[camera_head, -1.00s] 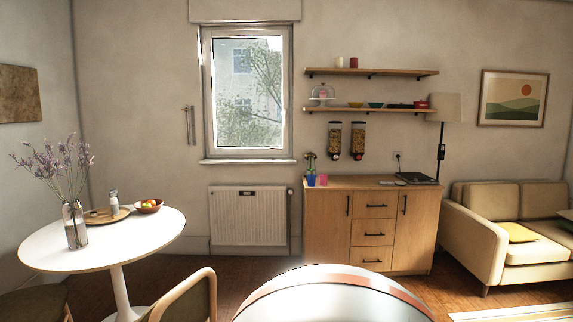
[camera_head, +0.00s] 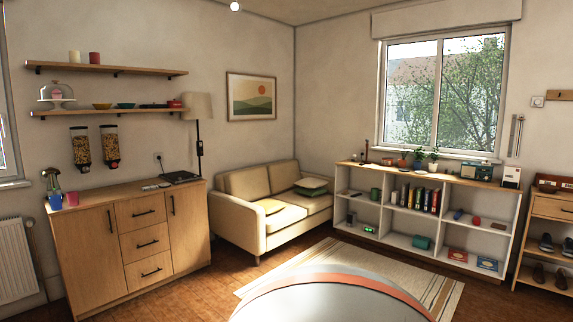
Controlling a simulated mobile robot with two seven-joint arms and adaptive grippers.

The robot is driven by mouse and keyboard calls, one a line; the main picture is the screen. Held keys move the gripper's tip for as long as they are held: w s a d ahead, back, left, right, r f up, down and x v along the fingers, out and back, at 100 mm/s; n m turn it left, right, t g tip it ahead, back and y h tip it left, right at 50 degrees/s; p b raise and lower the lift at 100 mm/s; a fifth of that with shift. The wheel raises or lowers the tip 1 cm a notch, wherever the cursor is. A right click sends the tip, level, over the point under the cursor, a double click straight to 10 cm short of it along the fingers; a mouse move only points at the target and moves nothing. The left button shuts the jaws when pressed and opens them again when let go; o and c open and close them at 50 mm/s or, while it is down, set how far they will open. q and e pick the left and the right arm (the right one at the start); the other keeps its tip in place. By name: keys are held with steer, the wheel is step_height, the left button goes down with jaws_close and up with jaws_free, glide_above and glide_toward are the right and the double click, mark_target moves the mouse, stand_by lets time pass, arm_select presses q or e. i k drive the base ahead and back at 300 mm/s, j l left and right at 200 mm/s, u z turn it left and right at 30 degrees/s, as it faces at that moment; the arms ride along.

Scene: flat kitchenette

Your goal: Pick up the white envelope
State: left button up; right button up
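I cannot make out a white envelope anywhere in this view. A small white upright item (camera_head: 511,176) stands at the right end of the low shelf unit, but it is too small to tell what it is. Neither of my grippers is in view.
A wooden cabinet (camera_head: 88,258) stands at left, and a beige sofa (camera_head: 250,227) is in the corner. A white shelf unit (camera_head: 377,216) with books runs under the window, with a shoe rack (camera_head: 551,208) at far right. A striped rug (camera_head: 440,291) covers open floor.

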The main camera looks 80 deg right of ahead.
mark_target(511, 174)
steer(key=z, duration=4)
steer(key=i, duration=3.35)
steer(key=i+j, duration=0.15)
steer(key=i, duration=0.45)
steer(key=i+j+z, duration=0.1)
steer(key=i, duration=0.5)
